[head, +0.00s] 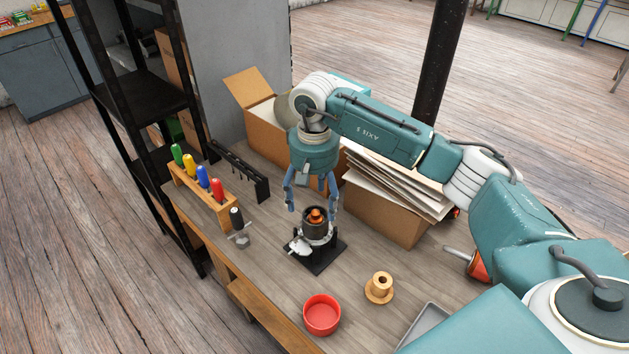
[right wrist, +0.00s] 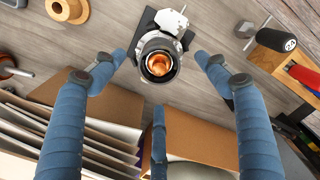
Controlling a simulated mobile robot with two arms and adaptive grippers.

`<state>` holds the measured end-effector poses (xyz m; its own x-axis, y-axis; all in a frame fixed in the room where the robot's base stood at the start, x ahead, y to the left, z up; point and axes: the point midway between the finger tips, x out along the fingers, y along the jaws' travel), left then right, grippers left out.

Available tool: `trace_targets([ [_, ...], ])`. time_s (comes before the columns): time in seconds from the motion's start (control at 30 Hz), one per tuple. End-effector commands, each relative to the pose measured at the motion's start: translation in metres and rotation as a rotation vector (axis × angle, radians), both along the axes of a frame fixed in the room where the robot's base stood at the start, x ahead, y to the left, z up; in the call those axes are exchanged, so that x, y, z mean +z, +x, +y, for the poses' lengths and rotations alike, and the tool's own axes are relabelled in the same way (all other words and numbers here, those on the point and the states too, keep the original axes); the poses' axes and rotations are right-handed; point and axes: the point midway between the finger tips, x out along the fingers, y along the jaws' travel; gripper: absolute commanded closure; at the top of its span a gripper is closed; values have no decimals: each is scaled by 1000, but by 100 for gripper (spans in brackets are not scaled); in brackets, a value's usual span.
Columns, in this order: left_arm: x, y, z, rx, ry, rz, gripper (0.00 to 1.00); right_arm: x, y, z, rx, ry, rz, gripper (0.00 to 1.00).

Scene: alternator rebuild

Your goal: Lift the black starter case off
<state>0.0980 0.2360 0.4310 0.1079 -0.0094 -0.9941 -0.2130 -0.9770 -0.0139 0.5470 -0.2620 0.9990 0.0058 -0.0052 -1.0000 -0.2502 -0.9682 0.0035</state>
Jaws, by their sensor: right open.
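The black starter case (head: 315,229) is a dark cylinder standing upright on a black base plate (head: 325,262), with orange-copper parts showing at its open top. Silvery metal parts sit below and beside it. The right wrist view looks down into the case (right wrist: 147,47) with the copper part (right wrist: 159,65) inside. My right gripper (head: 312,205) points down just above the case, with its blue fingers spread and empty. In the right wrist view the fingers (right wrist: 160,75) are apart on several sides of the case. Whether they reach below its rim is unclear. My left gripper is out of view.
A wooden rack (head: 205,195) with coloured handles stands at left, near a black-handled tool (head: 238,222). A red bowl (head: 322,314), wooden spool (head: 380,287) and grey tray (head: 428,322) lie in front.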

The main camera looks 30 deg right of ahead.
Motion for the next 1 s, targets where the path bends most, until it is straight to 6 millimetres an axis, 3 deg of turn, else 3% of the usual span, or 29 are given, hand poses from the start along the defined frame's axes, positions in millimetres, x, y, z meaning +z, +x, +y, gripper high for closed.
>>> trace_targets([
  [0.03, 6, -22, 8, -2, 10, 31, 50, -9, -2, 0, -2, 0, 7, 26],
  [0.1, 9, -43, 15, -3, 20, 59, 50, -22, -2, 0, -1, 1, 6, 26],
  [0.2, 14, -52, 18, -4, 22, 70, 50, -38, -1, 0, -1, 1, 5, 26],
  [0.27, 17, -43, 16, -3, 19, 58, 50, -47, -1, 0, -2, 0, 4, 26],
  [0.5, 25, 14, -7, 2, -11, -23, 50, -68, 0, 0, -1, 1, 1, 26],
  [0.63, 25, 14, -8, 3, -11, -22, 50, -70, 0, 0, -1, 1, 1, 26],
  [0.8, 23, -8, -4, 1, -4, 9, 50, -70, 0, 0, -1, 0, 0, 26],
  [1.0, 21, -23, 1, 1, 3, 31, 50, -70, 0, 0, -1, 0, 0, 66],
])
